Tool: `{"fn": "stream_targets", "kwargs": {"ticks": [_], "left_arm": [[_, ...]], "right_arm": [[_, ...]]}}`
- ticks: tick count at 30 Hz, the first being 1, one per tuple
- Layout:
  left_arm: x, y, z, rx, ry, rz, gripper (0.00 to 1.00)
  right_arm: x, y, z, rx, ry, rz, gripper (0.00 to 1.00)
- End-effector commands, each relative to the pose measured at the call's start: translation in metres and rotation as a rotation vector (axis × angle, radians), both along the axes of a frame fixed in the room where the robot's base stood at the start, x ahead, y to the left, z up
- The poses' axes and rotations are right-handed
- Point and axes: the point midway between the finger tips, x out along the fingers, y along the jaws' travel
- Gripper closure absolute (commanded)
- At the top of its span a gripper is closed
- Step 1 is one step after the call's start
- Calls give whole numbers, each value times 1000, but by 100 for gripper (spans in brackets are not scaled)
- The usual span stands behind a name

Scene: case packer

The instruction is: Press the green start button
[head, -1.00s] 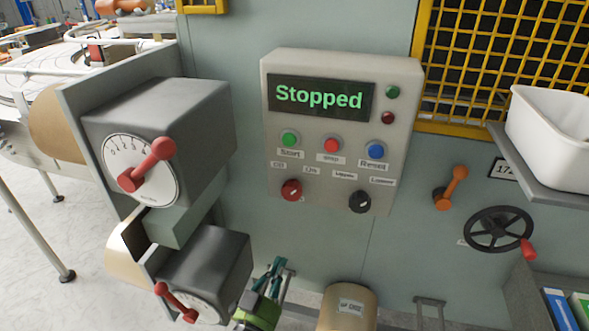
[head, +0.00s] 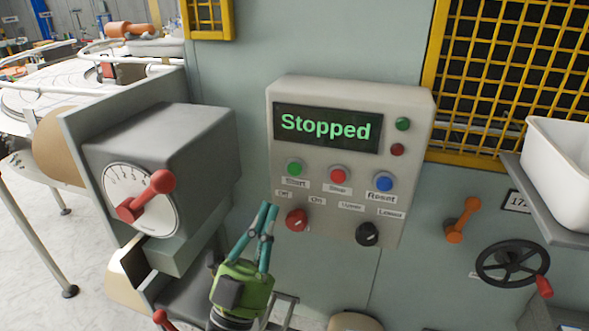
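The green start button (head: 295,167) sits at the left of the button row on the grey control panel (head: 350,95), above a "Start" label. The panel's screen (head: 328,127) reads "Stopped" in green. A red stop button (head: 338,174) and a blue reset button (head: 383,181) are to its right. My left gripper (head: 267,206) points up, below and left of the green button and apart from it. Its two teal fingers lie close together near the tips; whether they touch is hard to tell. My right gripper is out of view.
A red knob (head: 296,220) and a black knob (head: 367,233) sit low on the panel. A grey dial box (head: 165,150) with a red lever juts out at left. A handwheel (head: 512,263), an orange lever (head: 461,220) and a white bin (head: 560,170) are at right.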

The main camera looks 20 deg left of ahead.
Motion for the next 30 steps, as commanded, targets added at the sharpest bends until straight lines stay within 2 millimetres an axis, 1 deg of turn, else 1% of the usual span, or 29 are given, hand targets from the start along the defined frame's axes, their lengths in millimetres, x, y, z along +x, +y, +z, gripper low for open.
{"fn": "stream_targets", "kwargs": {"ticks": [5, 8, 21, 25, 30], "left_arm": [[3, 0, 0, -1, 1, 0, 100], [10, 0, 0, -1, -1, -1, 100], [70, -3, -2, -1, 0, -1, 100], [81, -3, -1, -1, 0, -1, 100], [88, -3, -1, -2, 1, -1, 100]], "right_arm": [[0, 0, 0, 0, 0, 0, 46], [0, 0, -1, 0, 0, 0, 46], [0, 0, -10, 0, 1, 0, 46], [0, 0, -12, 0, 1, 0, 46], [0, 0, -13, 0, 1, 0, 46]]}}
